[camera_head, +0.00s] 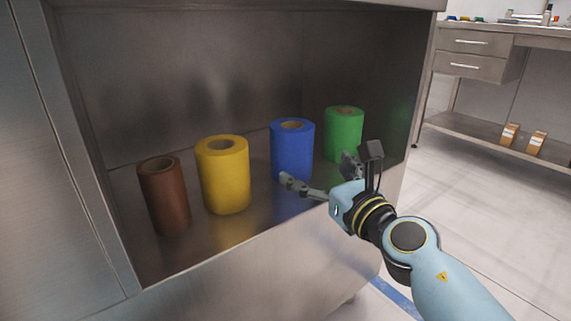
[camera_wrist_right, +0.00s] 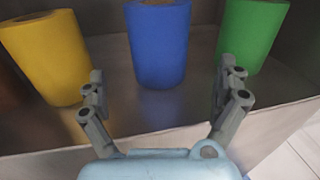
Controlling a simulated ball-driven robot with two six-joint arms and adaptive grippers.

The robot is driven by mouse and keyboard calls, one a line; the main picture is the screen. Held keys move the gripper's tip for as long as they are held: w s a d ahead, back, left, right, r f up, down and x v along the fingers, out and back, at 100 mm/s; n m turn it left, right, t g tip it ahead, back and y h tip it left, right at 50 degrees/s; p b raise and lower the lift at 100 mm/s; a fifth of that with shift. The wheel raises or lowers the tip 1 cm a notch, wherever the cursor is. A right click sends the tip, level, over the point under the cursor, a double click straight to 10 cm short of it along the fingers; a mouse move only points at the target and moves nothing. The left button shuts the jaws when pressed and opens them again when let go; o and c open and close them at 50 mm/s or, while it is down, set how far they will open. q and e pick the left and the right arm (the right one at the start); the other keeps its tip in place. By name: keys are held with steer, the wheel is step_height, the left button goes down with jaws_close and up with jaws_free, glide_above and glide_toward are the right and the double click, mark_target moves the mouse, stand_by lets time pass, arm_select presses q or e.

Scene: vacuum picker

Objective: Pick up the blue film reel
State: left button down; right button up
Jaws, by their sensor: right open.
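The blue film reel (camera_head: 291,152) stands upright on the metal shelf, between the yellow and green reels. In the right wrist view the blue reel (camera_wrist_right: 158,45) is ahead of my right gripper, roughly between the lines of its two fingers. My right gripper (camera_head: 318,173) is open and empty at the shelf's front edge, in front of the blue reel and apart from it. Its two spread fingers also show in the right wrist view (camera_wrist_right: 164,92). My left gripper is not in view.
A yellow reel (camera_head: 224,175) and a brown reel (camera_head: 164,197) stand to the left of the blue one. A green reel (camera_head: 344,134) stands to its right. The metal cabinet's shelf (camera_head: 245,222) has side walls and a top edge. A workbench (camera_head: 490,40) stands at the back right.

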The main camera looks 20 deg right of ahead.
mark_target(292, 149)
steer(key=w, duration=0.3)
steer(key=w+a, duration=0.1)
steer(key=w, duration=0.2)
steer(key=w+b, duration=0.1)
steer(key=w, duration=0.3)
steer(key=shift+a+r, duration=0.1)
steer(key=shift+a, duration=0.25)
steer(key=shift+s, duration=0.1)
steer(key=shift+c, duration=0.4)
steer(key=shift+r, duration=0.1)
steer(key=c, duration=1.4)
